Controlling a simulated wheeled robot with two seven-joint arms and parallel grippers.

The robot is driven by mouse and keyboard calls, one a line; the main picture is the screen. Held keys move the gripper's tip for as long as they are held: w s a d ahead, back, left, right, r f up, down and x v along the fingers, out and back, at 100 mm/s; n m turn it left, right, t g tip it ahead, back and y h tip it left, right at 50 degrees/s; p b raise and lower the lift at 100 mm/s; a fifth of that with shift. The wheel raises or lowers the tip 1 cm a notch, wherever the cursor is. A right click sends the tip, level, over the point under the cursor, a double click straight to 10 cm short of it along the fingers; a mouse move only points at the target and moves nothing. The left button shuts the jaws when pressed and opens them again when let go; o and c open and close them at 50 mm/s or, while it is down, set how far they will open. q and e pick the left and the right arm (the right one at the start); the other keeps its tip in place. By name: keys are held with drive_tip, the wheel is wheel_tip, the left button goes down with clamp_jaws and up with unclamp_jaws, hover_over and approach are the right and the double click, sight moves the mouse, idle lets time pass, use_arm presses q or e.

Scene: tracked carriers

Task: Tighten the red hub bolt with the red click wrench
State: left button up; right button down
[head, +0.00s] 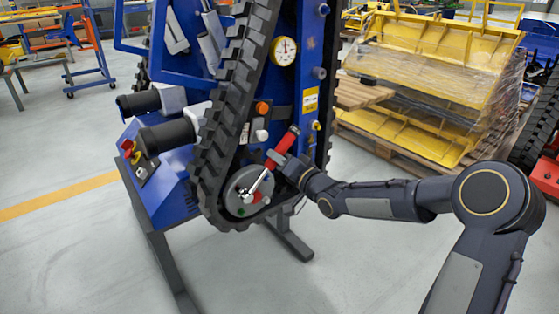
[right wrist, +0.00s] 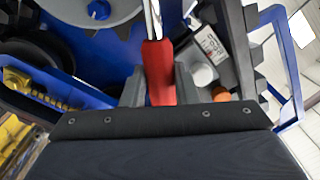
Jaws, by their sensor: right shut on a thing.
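The red click wrench (head: 284,144) has a red handle and a chrome shaft that slants down-left across the grey hub disc (head: 238,186). My right gripper (head: 279,161) is shut on its handle. The right wrist view shows the red handle (right wrist: 160,75) between the two fingers, with the chrome shaft running up out of the picture. The wrench head lies over the hub near its middle. A small red spot (head: 257,198) shows on the hub beside the shaft; I cannot tell whether it is the red bolt or whether the head sits on a bolt. My left gripper is not in view.
The hub sits at the lower end of a black rubber track (head: 215,140) on a blue carrier on a stand. A gauge (head: 284,51), knobs and an orange button (head: 262,107) are close above. Yellow wrapped parts (head: 430,60) lie on pallets behind. The floor at lower left is clear.

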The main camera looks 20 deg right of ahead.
drive_tip(key=shift+s, duration=0.1)
idle(0.3)
drive_tip(key=shift+v, duration=1.7)
drive_tip(key=shift+r, duration=0.1)
drive_tip(key=shift+p+v, duration=0.8)
drive_tip(key=shift+v, duration=1.2)
drive_tip(key=shift+r, duration=0.1)
